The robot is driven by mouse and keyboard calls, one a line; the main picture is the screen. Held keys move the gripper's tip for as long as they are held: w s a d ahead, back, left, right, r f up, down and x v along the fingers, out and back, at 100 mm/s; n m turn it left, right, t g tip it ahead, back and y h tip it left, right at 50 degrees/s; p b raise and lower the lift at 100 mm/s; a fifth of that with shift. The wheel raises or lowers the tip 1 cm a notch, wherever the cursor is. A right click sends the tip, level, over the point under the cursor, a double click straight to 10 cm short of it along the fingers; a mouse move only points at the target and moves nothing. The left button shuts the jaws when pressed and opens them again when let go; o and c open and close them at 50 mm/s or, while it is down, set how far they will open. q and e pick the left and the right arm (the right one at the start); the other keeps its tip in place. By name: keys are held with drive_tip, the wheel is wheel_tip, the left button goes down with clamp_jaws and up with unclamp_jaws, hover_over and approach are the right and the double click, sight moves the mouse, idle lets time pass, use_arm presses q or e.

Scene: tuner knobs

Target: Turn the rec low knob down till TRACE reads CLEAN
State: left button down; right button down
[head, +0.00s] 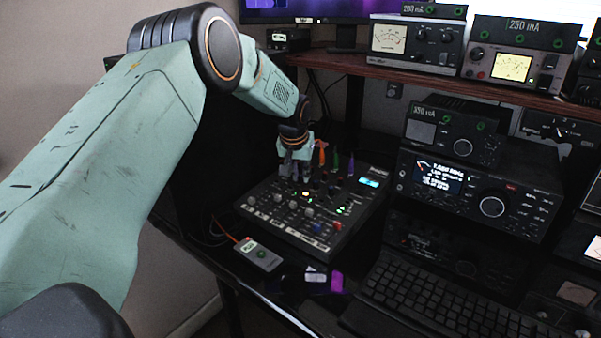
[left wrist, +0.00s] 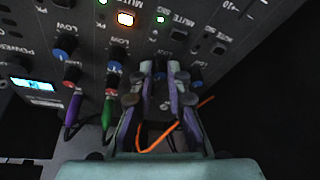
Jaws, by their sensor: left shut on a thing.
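The mixer (head: 270,228) lies on the desk, with several rows of small knobs and lit buttons. My left gripper (head: 296,168) reaches down over its far part. In the left wrist view the two fingers (left wrist: 161,72) are closed in on a knob of the row with LOW labels; the fingers mostly hide it, and its own label cannot be read. Blue-capped knobs (left wrist: 115,67) sit in the same row to the left. A small grey box with a green-lit display (head: 258,254) lies in front of the mixer; its text is too small to read. My right gripper is not in view.
Purple, green and orange cables (head: 336,160) stand up from the mixer's far edge beside my left gripper. A keyboard (head: 430,300) and radio (head: 480,195) are to the right. A shelf with meters (head: 440,88) is above. A purple object (head: 337,281) lies near the front edge.

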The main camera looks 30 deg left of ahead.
use_arm(q)
drive_tip(key=n+p, duration=0.1)
drive_tip(key=p, duration=0.1)
drive_tip(key=n+p, duration=0.1)
drive_tip(key=p, duration=0.1)
drive_tip(key=shift+r+n+y, duration=0.25)
drive_tip(key=shift+n+y, duration=0.05)
drive_tip(key=shift+w+n+g+p, duration=0.1)
drive_tip(key=shift+n+g+p, duration=0.3)
drive_tip(key=shift+n+p, duration=0.35)
drive_tip(key=shift+f+n+y+p, duration=0.15)
drive_tip(key=shift+n+y+p, duration=0.3)
drive_tip(key=shift+n, duration=0.7)
drive_tip(key=shift+n+g, duration=0.5)
drive_tip(key=shift+n, duration=0.7)
drive_tip(key=shift+w, duration=0.1)
drive_tip(key=c, duration=1.3)
unclamp_jaws()
drive_tip(key=shift+c, duration=0.2)
